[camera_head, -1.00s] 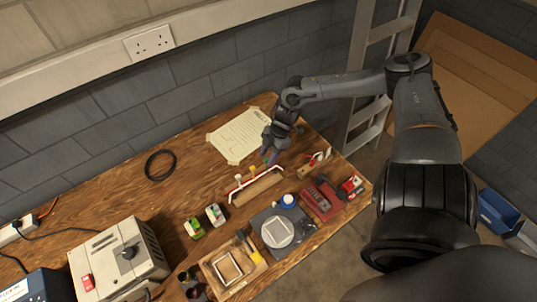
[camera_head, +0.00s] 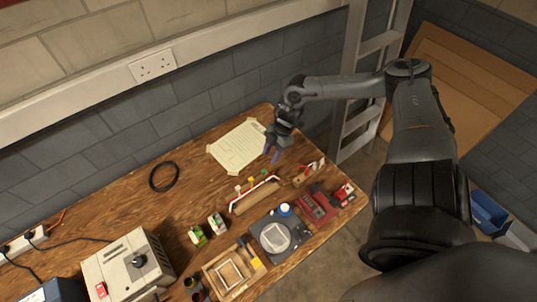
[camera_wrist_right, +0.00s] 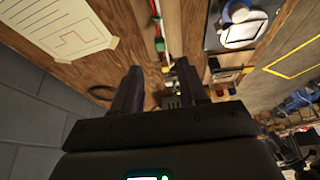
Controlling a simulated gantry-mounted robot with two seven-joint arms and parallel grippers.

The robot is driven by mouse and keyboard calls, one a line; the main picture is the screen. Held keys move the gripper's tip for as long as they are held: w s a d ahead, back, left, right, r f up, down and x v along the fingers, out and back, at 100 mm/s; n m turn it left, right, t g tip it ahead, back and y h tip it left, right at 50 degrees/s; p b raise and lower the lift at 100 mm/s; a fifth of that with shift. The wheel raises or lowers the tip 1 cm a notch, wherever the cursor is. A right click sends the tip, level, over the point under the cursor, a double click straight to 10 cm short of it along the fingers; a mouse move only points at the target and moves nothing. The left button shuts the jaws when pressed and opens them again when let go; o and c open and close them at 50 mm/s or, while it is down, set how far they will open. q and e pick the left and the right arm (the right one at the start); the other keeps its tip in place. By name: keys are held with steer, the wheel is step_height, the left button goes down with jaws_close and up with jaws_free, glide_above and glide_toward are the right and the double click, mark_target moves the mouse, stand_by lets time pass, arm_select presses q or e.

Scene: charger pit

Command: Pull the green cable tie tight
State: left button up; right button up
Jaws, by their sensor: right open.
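A bundle of red and white cables (camera_head: 254,193) lies along a wooden block (camera_head: 256,200) near the middle of the bench. Small coloured tie ends stand along it. The green cable tie (camera_head: 264,173) is toward its right end, and a small green piece also shows in the right wrist view (camera_wrist_right: 157,19). I cannot tell how tight its loop is. My right gripper (camera_head: 271,155) is open and empty, above the bench just behind the green tie and apart from it. Its two dark fingers (camera_wrist_right: 158,72) show in the right wrist view. My left gripper is not in view.
A taped paper sheet (camera_head: 238,145) lies behind the bundle. A black cable ring (camera_head: 164,177) is left. A round plate on a dark mat (camera_head: 272,237), a red device (camera_head: 317,209) and a wooden frame tray (camera_head: 230,271) are in front. A beige box (camera_head: 128,265) stands at left.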

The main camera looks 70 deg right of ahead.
steer(key=shift+p+v, duration=0.9)
steer(key=shift+v, duration=0.85)
steer(key=s+a+f+m+t+y, duration=0.15)
steer(key=a+f, duration=0.25)
steer(key=a, duration=0.6)
steer(key=s+a+f+m+t+y, duration=0.1)
steer(key=s+a+f+y, duration=0.2)
steer(key=a, duration=0.7)
steer(key=w+a+m+t+h, duration=0.1)
steer(key=w+a+t+h, duration=0.15)
steer(key=a, duration=0.65)
steer(key=w+a+r+m+t+h, duration=0.1)
steer(key=w+a+r+m+h, duration=0.25)
steer(key=a+r, duration=0.4)
steer(key=s+d+r+m+g+h, duration=0.25)
steer(key=s+d+g, duration=0.2)
steer(key=s, duration=0.25)
step_height(320, 180, up, 18)
steer(key=p, duration=1.7)
steer(key=shift+w+a+f, duration=0.2)
